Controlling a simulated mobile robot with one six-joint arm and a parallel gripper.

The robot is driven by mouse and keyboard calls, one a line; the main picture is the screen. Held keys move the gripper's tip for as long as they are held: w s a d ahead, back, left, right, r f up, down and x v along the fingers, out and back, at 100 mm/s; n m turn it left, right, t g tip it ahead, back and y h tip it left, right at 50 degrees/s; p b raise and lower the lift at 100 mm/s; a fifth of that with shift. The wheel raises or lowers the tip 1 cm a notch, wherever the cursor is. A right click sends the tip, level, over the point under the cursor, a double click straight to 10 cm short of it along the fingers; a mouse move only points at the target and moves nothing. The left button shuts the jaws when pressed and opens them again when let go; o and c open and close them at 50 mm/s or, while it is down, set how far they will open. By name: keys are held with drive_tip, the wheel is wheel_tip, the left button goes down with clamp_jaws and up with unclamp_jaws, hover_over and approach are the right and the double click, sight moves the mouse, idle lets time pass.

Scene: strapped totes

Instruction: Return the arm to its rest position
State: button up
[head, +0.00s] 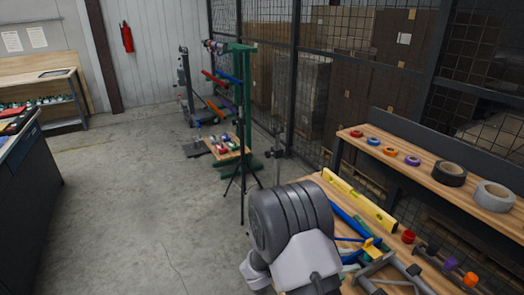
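My arm (290,230) shows at the bottom centre, as a dark grey ribbed joint above a light grey link. It is in front of the left end of the workbench (318,184) and covers part of it. I cannot make out my gripper's fingers in this view. No object is seen held by the arm.
A yellow level (359,200), grey metal pieces (412,271) and several coloured tools lie on the bench near the arm. Tape rolls (494,195) stand on the raised shelf (435,170). A green stand (240,100) stands behind. The concrete floor (130,210) at left is clear.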

drive_tip(key=s+a+r+m+g+y, duration=0.2)
drive_tip(key=s+r+m+y, duration=0.35)
drive_tip(key=s, duration=0.25)
drive_tip(key=s+a+r+m+g+y, duration=0.1)
drive_tip(key=s+r+m+g+y, duration=0.1)
drive_tip(key=s+r+m+y, duration=0.4)
drive_tip(key=s+a+r+m+t+y, duration=0.3)
drive_tip(key=s+a+m+t, duration=0.1)
drive_tip(key=a, duration=0.3)
drive_tip(key=s+a+r+m+t+y, duration=0.3)
drive_tip(key=a+m, duration=0.2)
drive_tip(key=a, duration=0.2)
drive_tip(key=shift+s+m+t, duration=0.35)
drive_tip(key=shift+t, duration=0.05)
drive_tip(key=shift+a+r+y, duration=0.1)
drive_tip(key=shift+r+y, duration=0.05)
drive_tip(key=shift+y, duration=0.1)
